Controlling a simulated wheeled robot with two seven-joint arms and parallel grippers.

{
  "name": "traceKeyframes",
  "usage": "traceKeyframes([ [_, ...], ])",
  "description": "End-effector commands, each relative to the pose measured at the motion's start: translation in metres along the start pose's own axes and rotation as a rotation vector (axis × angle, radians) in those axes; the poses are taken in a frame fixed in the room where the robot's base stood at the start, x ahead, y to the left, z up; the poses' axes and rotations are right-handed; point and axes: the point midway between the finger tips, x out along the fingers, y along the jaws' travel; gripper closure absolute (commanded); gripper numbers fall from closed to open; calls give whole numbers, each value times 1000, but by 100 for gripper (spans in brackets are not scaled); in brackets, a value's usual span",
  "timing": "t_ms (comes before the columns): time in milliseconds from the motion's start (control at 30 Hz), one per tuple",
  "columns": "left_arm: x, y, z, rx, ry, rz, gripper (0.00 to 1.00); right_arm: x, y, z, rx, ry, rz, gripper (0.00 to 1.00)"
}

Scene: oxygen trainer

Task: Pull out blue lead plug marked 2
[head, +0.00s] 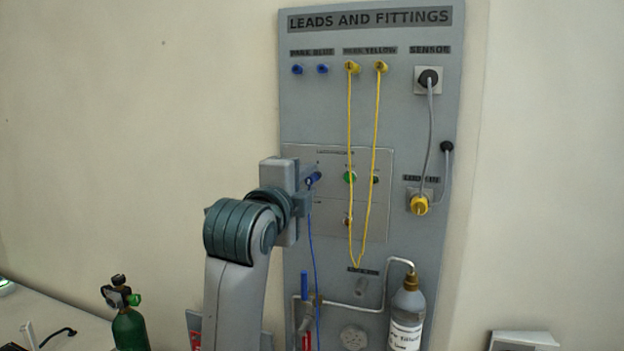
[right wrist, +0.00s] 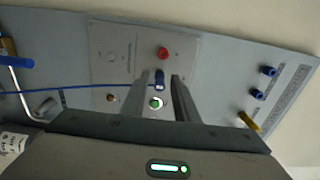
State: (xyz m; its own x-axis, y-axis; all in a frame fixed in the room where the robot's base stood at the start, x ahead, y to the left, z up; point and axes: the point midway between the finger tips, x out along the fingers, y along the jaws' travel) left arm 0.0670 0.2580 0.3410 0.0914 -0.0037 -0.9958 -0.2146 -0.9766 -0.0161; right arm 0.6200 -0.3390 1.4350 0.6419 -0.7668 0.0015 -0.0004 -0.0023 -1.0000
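A blue lead plug (head: 314,177) sits in the left part of the control plate on the upright board. A thin blue lead (head: 312,250) hangs down from it. The plug also shows in the right wrist view (right wrist: 159,80), with a pale mark that I cannot read for certain. My right gripper (head: 305,182) is at the plug. In the right wrist view my right gripper (right wrist: 160,84) has its fingers apart, one on each side of the plug, with gaps visible. My left gripper is not in view.
Two blue sockets (head: 310,69) and two yellow plugs with hanging yellow leads (head: 349,130) are higher on the board (head: 400,115). A green button (head: 350,176) is right of the plug. A bottle (head: 407,310) and pipe are below right. A green cylinder (head: 130,330) stands lower left.

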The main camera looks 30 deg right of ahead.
Motion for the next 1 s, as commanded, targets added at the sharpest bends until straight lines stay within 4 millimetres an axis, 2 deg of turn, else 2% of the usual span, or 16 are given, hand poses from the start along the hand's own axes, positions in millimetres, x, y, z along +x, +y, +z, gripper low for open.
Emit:
traceKeyframes([
  [200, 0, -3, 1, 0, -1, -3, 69, 0, 0, 0, 0, 1, 0, 73],
  [1000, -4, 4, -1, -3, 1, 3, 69, 0, 0, 0, 0, 1, 0, 73],
])
